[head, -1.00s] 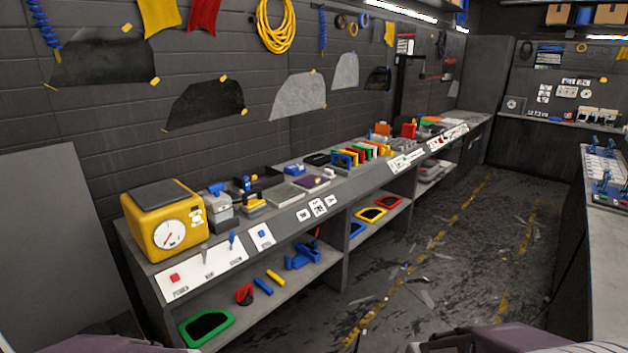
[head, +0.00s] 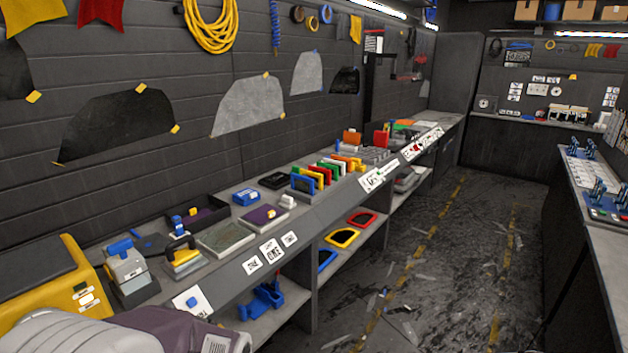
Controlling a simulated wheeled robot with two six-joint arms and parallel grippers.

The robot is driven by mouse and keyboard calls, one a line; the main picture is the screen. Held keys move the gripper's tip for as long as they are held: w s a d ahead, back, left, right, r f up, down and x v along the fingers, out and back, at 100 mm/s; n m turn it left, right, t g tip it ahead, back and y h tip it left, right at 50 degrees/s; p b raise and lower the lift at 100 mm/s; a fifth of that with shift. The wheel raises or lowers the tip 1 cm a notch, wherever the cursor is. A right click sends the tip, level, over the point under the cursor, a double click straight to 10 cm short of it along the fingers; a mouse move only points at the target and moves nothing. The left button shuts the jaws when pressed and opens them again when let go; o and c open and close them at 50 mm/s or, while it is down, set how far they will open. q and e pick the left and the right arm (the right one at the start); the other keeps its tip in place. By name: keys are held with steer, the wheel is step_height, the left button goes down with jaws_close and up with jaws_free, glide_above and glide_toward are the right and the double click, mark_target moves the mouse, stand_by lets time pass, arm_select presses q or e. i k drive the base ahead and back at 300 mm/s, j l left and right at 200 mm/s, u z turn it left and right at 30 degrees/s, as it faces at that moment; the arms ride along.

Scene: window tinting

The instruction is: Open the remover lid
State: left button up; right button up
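A yellow box-shaped machine (head: 62,303) stands at the lower left on the near end of the bench, cut off by the picture edge. A dark flat lid (head: 38,268) lies on its top and looks shut. No readable label tells me that this is the remover. A grey container with a blue top (head: 127,269) stands just right of it. My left arm shows at the bottom left, in front of the machine's lower part. Neither gripper is in view.
The long grey bench (head: 325,212) holds a yellow-and-black tool (head: 184,260), a grey tray (head: 227,238), a blue box (head: 246,196) and several coloured cards in a rack. The floor aisle (head: 425,265) at the right has scattered scraps. Another bench (head: 604,240) stands at the right.

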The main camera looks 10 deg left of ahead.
mark_target(246, 194)
steer(key=i+u, duration=0.4)
steer(key=i+l+u, duration=0.2)
steer(key=u, duration=0.2)
steer(key=i+l+u, duration=0.25)
steer(key=u, duration=0.15)
steer(key=i+l+u, duration=0.2)
steer(key=l+u, duration=0.2)
steer(key=i+l+u, duration=0.15)
steer(key=l+u, duration=0.25)
steer(key=j, duration=0.1)
